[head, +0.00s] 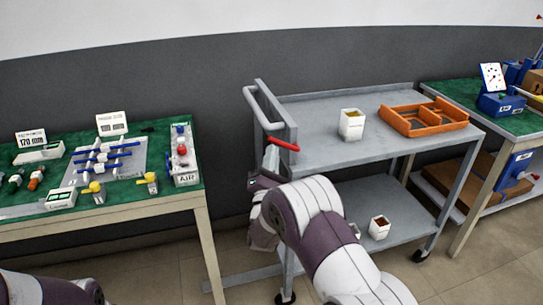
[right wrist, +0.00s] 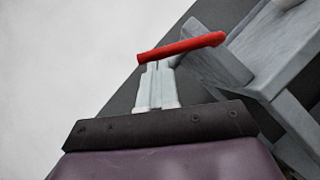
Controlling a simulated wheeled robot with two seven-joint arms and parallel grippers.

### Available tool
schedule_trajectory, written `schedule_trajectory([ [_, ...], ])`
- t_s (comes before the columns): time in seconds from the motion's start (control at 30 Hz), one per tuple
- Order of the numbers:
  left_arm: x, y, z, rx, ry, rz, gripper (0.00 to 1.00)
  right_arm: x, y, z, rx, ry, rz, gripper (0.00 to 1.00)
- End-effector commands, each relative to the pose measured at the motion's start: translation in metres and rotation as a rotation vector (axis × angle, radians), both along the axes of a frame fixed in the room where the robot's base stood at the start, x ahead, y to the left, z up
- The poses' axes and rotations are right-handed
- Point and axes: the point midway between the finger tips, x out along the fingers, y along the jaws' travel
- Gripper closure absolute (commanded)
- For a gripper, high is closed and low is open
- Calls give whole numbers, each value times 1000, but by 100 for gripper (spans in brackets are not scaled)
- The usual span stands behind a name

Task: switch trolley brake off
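The grey trolley (head: 318,160) stands in the middle of the head view, with a tubular handle (head: 262,112) at its left end. The red brake lever (head: 283,144) sticks out at that end, below the handle; it also shows in the right wrist view (right wrist: 185,46) as a slightly slanted bar. My right gripper (head: 271,156) is at the lever's left part. In the right wrist view its pale fingers (right wrist: 156,72) are together, with the tips right at the lever's underside; whether they touch it is unclear. My left gripper is out of view; only part of my left arm shows at bottom left.
The trolley carries a white box (head: 352,125) and an orange tray (head: 424,117) on top, and another small box (head: 379,228) below. A green-topped bench (head: 165,133) with pump parts stands left, another bench (head: 455,93) right. Floor shows between left bench and trolley.

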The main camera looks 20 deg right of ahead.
Motion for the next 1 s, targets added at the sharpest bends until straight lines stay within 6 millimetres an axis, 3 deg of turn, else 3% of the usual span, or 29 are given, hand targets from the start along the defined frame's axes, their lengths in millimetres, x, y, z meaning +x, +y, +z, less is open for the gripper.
schedule_trajectory([
  [0.4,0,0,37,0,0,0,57,0,-6,27,271,7,-2,100],
  [0.53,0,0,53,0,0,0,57,1,-11,37,267,6,-3,100],
  [1.0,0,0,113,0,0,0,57,1,-35,63,690,19,-2,100],
])
